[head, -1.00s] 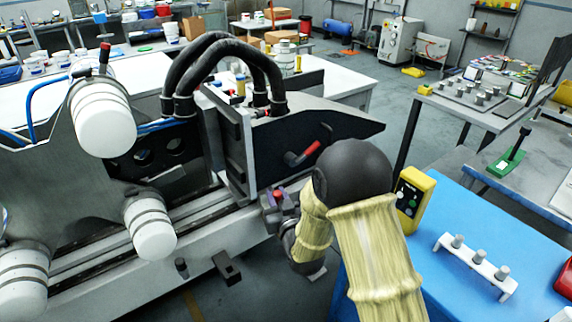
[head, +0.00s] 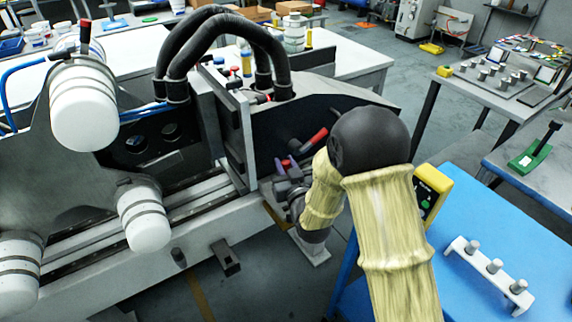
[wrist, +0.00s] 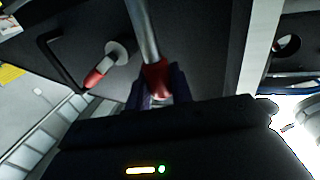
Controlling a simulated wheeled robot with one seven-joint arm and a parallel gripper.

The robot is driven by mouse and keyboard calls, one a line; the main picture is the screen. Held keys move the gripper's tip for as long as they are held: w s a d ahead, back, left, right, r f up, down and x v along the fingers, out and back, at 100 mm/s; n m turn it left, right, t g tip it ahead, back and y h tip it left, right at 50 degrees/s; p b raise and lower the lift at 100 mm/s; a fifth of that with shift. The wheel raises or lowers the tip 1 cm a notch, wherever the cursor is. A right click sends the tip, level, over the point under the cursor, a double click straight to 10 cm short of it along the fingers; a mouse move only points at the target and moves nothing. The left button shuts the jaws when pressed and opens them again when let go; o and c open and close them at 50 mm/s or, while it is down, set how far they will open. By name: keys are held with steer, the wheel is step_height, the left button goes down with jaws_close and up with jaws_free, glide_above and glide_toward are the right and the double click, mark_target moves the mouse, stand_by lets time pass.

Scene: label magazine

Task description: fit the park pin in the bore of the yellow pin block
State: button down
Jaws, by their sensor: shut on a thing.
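My gripper (head: 288,172) is beside the dark side of the machine, below and left of a red-handled lever. In the wrist view its purple fingers (wrist: 178,86) are shut on the red end of the park pin (wrist: 157,78). The pin's grey metal shank (wrist: 142,30) points away from the fingers, toward the top of the picture. In the head view the pin cannot be told clearly from the fingers. I cannot make out the yellow pin block or its bore in either view.
The red-handled lever (head: 313,140) juts from the dark panel close to my gripper; it also shows in the wrist view (wrist: 97,75). A grey rail (head: 195,235) runs below. A blue table (head: 470,240) at right bears a yellow button box (head: 432,190) and a white pin rack (head: 488,264).

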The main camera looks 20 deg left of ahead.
step_height(320, 180, down, 6)
steer(key=b, duration=0.6)
steer(key=shift+r, duration=0.1)
steer(key=shift+d+b, duration=0.15)
steer(key=shift+b, duration=0.4)
stand_by(1.0)
stand_by(0.4)
steer(key=shift+s+a, duration=0.15)
steer(key=shift+a, duration=0.05)
steer(key=shift+d, duration=0.1)
steer(key=shift+w+d+b, duration=0.1)
steer(key=shift+w+b, duration=0.1)
steer(key=shift+b, duration=0.15)
step_height(320, 180, down, 8)
steer(key=b, duration=0.7)
steer(key=shift+b, duration=0.3)
stand_by(2.8)
steer(key=c, duration=1.1)
jaws_free()
steer(key=shift+r, duration=0.15)
steer(key=shift+c, duration=0.2)
